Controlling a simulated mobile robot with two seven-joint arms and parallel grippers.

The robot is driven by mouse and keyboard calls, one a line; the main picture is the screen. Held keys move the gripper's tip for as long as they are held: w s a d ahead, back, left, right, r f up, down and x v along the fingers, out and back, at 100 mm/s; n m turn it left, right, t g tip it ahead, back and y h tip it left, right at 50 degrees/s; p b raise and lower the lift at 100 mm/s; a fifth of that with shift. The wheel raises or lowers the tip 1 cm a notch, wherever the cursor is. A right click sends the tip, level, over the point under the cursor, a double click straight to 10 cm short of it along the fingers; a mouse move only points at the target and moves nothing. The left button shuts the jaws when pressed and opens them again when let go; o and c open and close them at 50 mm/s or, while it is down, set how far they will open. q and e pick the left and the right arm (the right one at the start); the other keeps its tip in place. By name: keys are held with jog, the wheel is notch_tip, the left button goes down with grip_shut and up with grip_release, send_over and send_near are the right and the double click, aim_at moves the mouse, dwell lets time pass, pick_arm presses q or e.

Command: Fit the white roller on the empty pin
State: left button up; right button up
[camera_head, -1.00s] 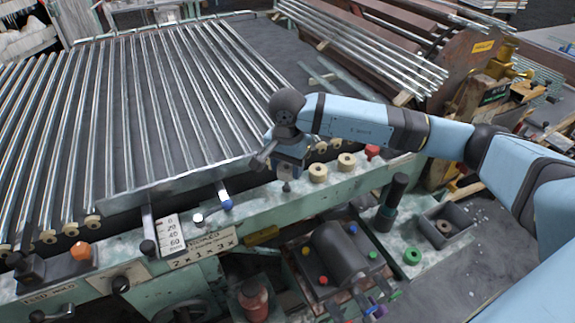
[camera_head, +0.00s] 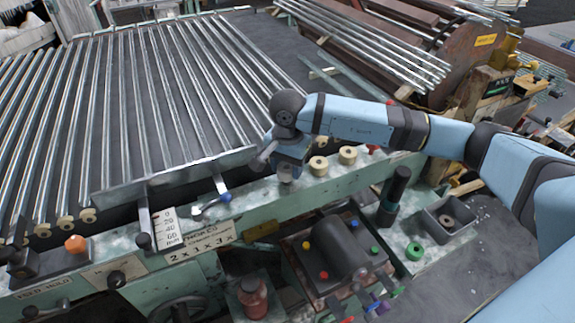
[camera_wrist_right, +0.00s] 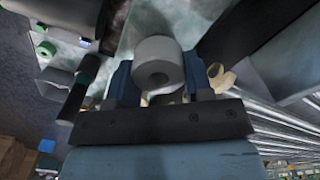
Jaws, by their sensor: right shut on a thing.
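I cannot make out the empty pin; the gripper and roller cover that part of the rail. Whether the roller touches a pin cannot be told. My left gripper is not in view.
A dark upright cylinder (camera_head: 394,194), a green ring (camera_head: 414,251) and a grey tray (camera_head: 430,224) holding a ring stand to the right. A blue-tipped lever (camera_head: 225,198) is close on the left.

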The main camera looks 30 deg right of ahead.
pick_arm(q)
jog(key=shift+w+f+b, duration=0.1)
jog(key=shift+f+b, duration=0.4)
jog(key=shift+b, duration=0.3)
pick_arm(e)
jog(key=shift+f, duration=1.05)
jog(key=o, duration=0.8)
jog(key=shift+r, duration=0.1)
jog(key=shift+c, duration=0.2)
jog(key=shift+o, duration=1)
jog(key=shift+s+d+r, duration=0.1)
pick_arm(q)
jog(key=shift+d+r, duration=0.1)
pick_arm(e)
jog(key=shift+r, duration=0.1)
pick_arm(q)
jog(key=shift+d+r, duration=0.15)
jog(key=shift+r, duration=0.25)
pick_arm(e)
notch_tip(320, 180, up, 14)
jog(key=shift+f, duration=0.25)
jog(key=shift+s+f, duration=0.1)
jog(key=shift+s, duration=0.05)
